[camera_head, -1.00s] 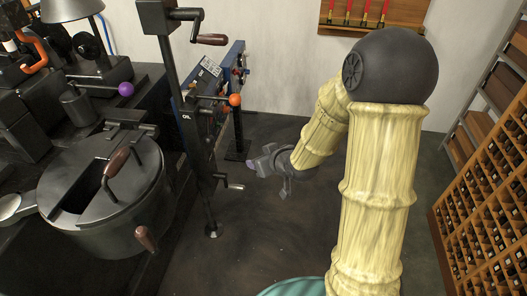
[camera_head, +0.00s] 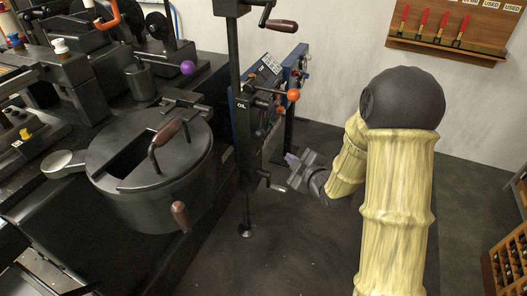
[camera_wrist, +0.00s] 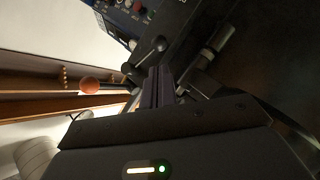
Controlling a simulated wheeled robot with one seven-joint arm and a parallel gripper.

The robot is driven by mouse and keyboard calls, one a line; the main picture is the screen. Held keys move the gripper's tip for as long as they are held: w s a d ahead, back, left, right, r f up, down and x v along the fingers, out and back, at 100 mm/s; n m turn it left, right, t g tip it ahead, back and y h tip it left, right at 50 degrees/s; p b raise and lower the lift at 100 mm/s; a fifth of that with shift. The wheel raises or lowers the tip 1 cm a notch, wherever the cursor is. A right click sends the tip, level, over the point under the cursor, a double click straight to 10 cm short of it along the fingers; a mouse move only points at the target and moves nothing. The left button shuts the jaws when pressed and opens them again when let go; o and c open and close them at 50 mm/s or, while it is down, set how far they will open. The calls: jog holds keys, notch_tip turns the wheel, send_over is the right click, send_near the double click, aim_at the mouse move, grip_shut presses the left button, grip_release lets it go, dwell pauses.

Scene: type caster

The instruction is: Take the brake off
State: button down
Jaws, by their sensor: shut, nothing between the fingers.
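No part in view is labelled as the brake, so I cannot tell which lever it is. On the dark upright post (camera_head: 240,110) is a lever with an orange ball knob (camera_head: 293,95). The knob also shows in the wrist view (camera_wrist: 90,85), left of the fingers. A lever with a dark ball end (camera_wrist: 160,44) shows just beyond the fingertips there. A small crank (camera_head: 268,180) sits low on the post. My gripper (camera_head: 293,165) is right of the post, below the orange knob. In the wrist view its fingers (camera_wrist: 158,84) are together and empty.
A round dark pot (camera_head: 150,170) with wooden handles and a purple-knobbed lever (camera_head: 187,68) are at left. A wooden-handled crank (camera_head: 282,25) tops the post. A blue control panel (camera_head: 290,75) stands behind it. A tool rack (camera_head: 450,40) hangs on the wall. Floor is clear below my gripper.

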aim_at(261, 120)
jog(key=a+f+n+y+b, duration=0.1)
jog(key=n, duration=0.2)
jog(key=a+f+n+t+y+b, duration=0.1)
jog(key=a+n, duration=0.1)
jog(key=n, duration=0.1)
jog(key=a+f+n+y+b, duration=0.1)
jog(key=n, duration=0.1)
jog(key=shift+w+a+n, duration=0.15)
jog(key=shift+a+n, duration=0.1)
jog(key=shift+n, duration=0.15)
jog(key=w+d+b+x, duration=0.1)
jog(key=d+x, duration=0.1)
jog(key=x, duration=1.1)
jog(key=shift+w+d, duration=0.2)
jog(key=shift+w, duration=0.1)
jog(key=shift+w+f+b, duration=0.1)
jog(key=shift+b, duration=0.3)
